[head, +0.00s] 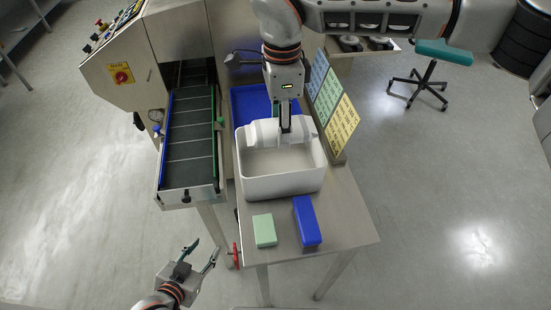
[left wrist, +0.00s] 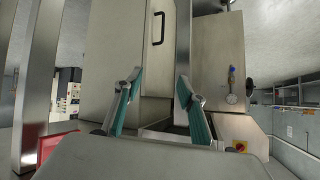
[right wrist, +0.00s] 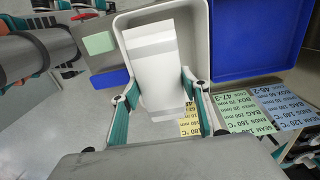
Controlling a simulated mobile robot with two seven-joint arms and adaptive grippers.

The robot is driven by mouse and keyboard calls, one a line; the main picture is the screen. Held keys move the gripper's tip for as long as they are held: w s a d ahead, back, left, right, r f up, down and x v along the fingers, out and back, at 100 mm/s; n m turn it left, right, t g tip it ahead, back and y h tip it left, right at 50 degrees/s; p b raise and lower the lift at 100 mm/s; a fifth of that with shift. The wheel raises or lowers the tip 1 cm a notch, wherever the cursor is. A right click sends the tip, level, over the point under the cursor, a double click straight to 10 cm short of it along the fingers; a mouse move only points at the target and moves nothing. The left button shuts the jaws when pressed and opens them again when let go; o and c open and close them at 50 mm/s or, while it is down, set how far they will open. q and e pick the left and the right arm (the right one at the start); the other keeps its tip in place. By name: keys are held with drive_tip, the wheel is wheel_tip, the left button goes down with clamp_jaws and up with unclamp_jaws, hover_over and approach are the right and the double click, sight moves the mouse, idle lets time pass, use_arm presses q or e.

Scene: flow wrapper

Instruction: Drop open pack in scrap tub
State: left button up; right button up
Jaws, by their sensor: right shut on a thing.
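The white pack (head: 264,131) is held in my right gripper (head: 286,128) over the back part of the white tub (head: 282,187) on the steel table. In the right wrist view the pack (right wrist: 152,62) sits between the teal fingers of the gripper (right wrist: 158,92), with the tub's rim (right wrist: 198,45) around and below it. I cannot tell which end of the pack is open. My left gripper (head: 204,254) is open and empty, low in front of the conveyor. Its spread fingers also show in the left wrist view (left wrist: 158,82).
A blue tray (head: 243,103) lies behind the tub. A green block (head: 264,230) and a blue box (head: 306,221) lie at the table's front. The conveyor (head: 190,145) is on the left; sign cards (head: 330,97) stand along the right edge.

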drive_tip(key=shift+s+f+b, duration=0.1)
drive_tip(key=shift+f+b, duration=0.25)
drive_tip(key=shift+f, duration=0.2)
use_arm(q)
drive_tip(key=f+b, duration=0.1)
drive_tip(key=d+f+b, duration=0.1)
drive_tip(key=b, duration=0.1)
drive_tip(key=shift+d+f+h, duration=0.15)
drive_tip(key=shift+f+h, duration=0.15)
use_arm(e)
wheel_tip(320, 180, down, 5)
drive_tip(key=shift+r, duration=0.1)
drive_tip(key=o, duration=1.2)
use_arm(q)
drive_tip(key=shift+s, duration=0.1)
